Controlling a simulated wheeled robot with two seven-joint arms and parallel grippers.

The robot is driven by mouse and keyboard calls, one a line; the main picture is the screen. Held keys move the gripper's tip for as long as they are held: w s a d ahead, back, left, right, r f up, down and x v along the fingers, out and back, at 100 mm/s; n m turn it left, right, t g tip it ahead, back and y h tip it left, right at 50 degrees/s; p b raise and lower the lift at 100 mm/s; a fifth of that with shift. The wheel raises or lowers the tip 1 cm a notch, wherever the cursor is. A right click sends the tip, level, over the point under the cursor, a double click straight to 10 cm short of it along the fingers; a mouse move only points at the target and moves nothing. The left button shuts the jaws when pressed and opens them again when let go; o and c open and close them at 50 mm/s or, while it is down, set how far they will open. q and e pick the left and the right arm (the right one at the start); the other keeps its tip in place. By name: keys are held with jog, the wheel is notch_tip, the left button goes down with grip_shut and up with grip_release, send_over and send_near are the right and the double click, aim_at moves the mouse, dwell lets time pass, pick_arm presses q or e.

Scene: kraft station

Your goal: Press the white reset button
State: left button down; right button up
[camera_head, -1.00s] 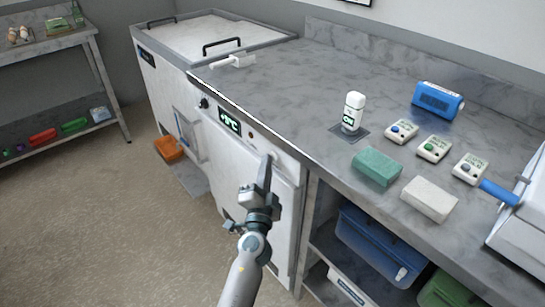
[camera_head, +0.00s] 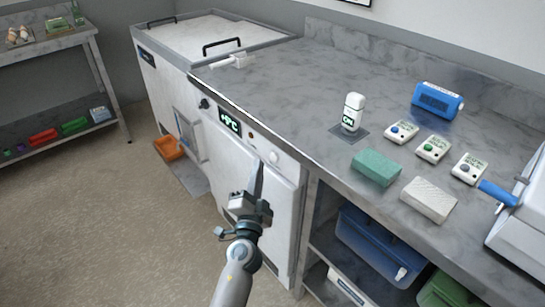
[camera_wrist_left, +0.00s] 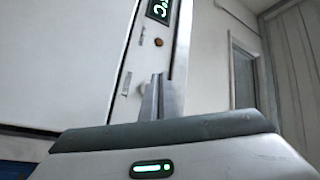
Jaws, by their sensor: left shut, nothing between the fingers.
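The white reset button (camera_head: 273,157) is a small round button on the front panel of the white fridge unit (camera_head: 285,185), right of the green-lit display (camera_head: 229,121). In the left wrist view a pale button (camera_wrist_left: 126,84) shows just left of my fingers. My left gripper (camera_head: 258,164) is shut and empty, its fingers pointing up at the panel. In the head view its tip is left of and slightly below the button, which is uncovered. Its fingertips also show in the left wrist view (camera_wrist_left: 159,82). Whether they touch the panel I cannot tell. My right gripper is not in view.
A small reddish-brown light (camera_head: 251,134) and a black knob (camera_head: 204,104) are on the same panel. The counter (camera_head: 280,85) above holds a white bottle (camera_head: 352,112), sponges and several small button boxes. Open floor (camera_head: 120,220) lies to the left.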

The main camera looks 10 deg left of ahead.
pick_arm(q)
jog(key=s+a, duration=0.2)
jog(key=shift+s, duration=0.3)
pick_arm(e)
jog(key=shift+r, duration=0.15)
pick_arm(q)
jog(key=shift+f, duration=0.1)
dwell(0.5)
jog(key=s+f+n+g+h+p, duration=0.15)
jog(key=s+f+g, duration=0.25)
jog(key=f, duration=0.9)
jog(key=s+f+n+g+p, duration=0.25)
jog(key=s+f, duration=0.25)
jog(key=f, duration=0.9)
jog(key=s+f+n+g+h+p, duration=0.1)
jog(key=s+f+g, duration=0.3)
jog(key=s+f, duration=0.7)
jog(key=s+f+n+g+h+p, duration=0.1)
jog(key=s+f+n+g, duration=0.2)
jog(key=s+f, duration=0.7)
jog(key=s+g, duration=0.1)
jog(key=s, duration=0.5)
jog(key=shift+f, duration=0.35)
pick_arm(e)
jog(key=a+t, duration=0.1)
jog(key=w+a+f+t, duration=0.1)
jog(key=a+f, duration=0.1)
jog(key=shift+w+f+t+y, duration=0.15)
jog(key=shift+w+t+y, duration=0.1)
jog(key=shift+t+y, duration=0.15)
